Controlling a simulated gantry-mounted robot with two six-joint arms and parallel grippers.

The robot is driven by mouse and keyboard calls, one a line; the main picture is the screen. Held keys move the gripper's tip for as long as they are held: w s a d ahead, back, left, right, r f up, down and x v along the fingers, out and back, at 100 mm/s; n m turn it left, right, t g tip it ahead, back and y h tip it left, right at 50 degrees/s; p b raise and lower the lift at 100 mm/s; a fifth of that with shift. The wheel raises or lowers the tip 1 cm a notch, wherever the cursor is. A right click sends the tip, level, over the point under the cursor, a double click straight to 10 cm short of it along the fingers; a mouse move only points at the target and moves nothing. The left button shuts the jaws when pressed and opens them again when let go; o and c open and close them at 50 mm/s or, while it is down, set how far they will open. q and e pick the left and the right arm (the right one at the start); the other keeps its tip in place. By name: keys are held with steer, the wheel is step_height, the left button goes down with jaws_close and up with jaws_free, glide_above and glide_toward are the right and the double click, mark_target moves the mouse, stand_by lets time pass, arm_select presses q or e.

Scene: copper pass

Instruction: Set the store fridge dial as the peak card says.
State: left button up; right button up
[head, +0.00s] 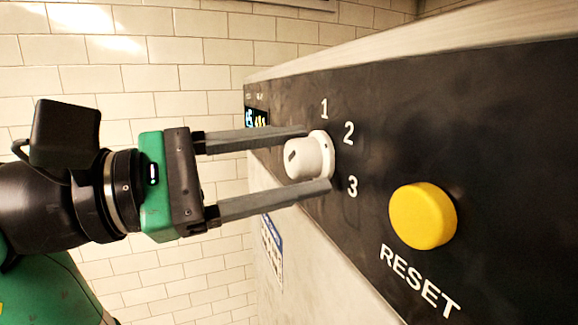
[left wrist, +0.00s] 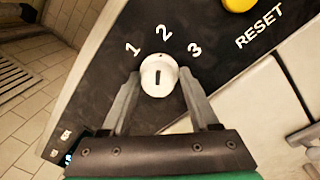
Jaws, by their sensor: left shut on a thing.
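The dial (head: 307,158) is a white round knob on the fridge's black panel, with the numbers 1, 2 and 3 around it. My left gripper (head: 318,157) is shut on the dial, one finger on each side of it. In the left wrist view the dial (left wrist: 159,77) sits between the fingertips, and its dark mark stands about upright, roughly in line with 2. A blue and white card (head: 272,246) is on the fridge front below the panel; its text is too small to read, and I cannot tell whether it is the peak card. My right gripper is not in view.
A yellow button (head: 422,216) marked RESET sticks out from the panel to the right of the dial. A small lit display (head: 256,118) is at the panel's far left end. A white tiled wall (head: 215,88) stands behind.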

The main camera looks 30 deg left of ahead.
arm_select(q)
steer(key=m, duration=0.4)
steer(key=shift+w+a+m, duration=0.1)
steer(key=shift+a+m, duration=0.1)
steer(key=shift+m, duration=0.2)
steer(key=m, duration=0.5)
steer(key=shift+r+h+b, duration=0.1)
steer(key=shift+h+b, duration=0.25)
steer(key=shift+h, duration=0.05)
steer(key=o, duration=1.2)
steer(key=shift+c, duration=0.2)
steer(key=shift+d, duration=0.1)
steer(key=r+b+v, duration=0.1)
steer(key=b+v, duration=0.2)
steer(key=v, duration=0.8)
steer(key=shift+a+f+b, duration=0.3)
steer(key=shift+f+b, duration=0.05)
